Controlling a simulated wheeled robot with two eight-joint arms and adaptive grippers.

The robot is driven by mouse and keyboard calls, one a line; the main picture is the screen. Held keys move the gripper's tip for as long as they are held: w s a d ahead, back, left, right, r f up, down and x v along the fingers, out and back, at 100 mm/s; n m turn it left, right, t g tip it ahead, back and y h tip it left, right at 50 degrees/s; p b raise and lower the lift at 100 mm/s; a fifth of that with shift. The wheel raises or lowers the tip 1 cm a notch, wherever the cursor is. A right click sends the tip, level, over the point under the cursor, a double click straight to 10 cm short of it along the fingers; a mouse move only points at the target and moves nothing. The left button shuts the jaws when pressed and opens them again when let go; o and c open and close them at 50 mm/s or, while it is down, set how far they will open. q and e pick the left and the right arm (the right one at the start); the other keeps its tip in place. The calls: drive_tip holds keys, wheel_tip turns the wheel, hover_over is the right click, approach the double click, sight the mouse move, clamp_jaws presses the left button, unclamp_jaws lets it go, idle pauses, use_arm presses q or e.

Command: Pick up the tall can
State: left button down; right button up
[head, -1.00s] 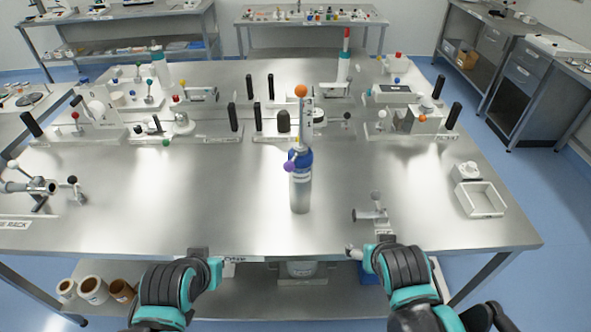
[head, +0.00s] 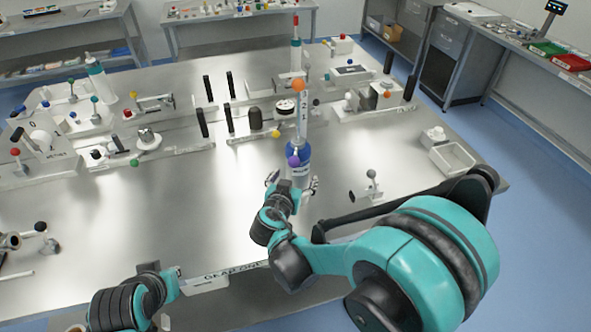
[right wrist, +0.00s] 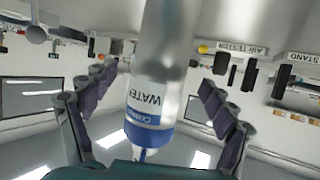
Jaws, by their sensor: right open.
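The tall can (head: 298,158) stands on the steel table near the middle, silver-grey with a blue upper part. In the right wrist view the can (right wrist: 158,75) appears upside down, with a white WATER label and a blue collar. My right gripper (head: 293,183) is open on the near side of the can, which hides the can's lower part in the head view. In the right wrist view the fingers (right wrist: 157,85) are spread apart, with the can between them in the picture and gaps on both sides.
A small metal fixture (head: 368,188) and a white tray (head: 452,158) stand to the right. Several fixtures with black posts line the back.

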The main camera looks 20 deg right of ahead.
drive_tip(key=b+x, duration=0.1)
drive_tip(key=x, duration=0.3)
drive_tip(key=shift+w+f, duration=0.2)
drive_tip(key=shift+f, duration=0.05)
drive_tip(key=shift+w+d+f, duration=0.1)
drive_tip(key=shift+w+d, duration=0.1)
drive_tip(key=shift+w, duration=0.2)
drive_tip(key=shift+s, duration=0.15)
drive_tip(key=c, duration=1.8)
